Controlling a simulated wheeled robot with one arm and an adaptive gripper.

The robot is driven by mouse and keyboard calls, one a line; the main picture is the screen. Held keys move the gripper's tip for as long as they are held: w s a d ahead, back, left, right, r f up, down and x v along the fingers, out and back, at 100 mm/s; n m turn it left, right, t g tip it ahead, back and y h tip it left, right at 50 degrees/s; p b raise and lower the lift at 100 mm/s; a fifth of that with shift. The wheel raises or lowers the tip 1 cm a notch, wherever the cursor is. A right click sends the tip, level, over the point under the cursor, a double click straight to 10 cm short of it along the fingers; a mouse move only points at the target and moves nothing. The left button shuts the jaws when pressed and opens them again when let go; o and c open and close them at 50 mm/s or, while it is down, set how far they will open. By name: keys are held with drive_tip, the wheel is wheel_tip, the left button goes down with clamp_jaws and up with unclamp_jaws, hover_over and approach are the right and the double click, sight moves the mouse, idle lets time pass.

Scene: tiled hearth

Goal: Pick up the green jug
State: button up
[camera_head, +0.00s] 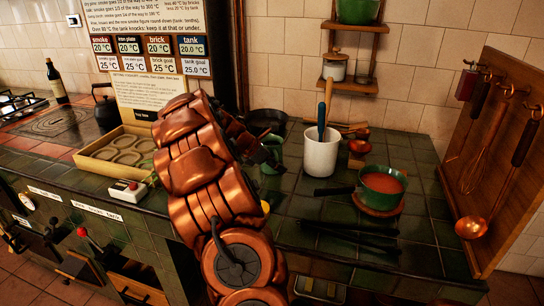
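A green vessel that looks like the jug (273,146) stands on the dark green tiled counter, left of a white utensil crock. My copper-coloured arm and dark gripper (270,158) hide much of it. My gripper is right at the vessel, in front of it or beside it. I cannot tell whether the fingers touch it or how far apart they are.
The white crock (320,155) with utensils stands close to the right. A green pan (382,186) with orange contents, dark tongs (350,236) and a dark skillet (266,122) are near. A tray (118,151) lies left. A board with hanging utensils (500,150) bounds the right.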

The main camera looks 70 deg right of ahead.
clamp_jaws()
idle(0.3)
drive_tip(key=shift+r, duration=0.1)
wheel_tip(320, 180, up, 10)
drive_tip(key=shift+f, duration=0.1)
idle(0.6)
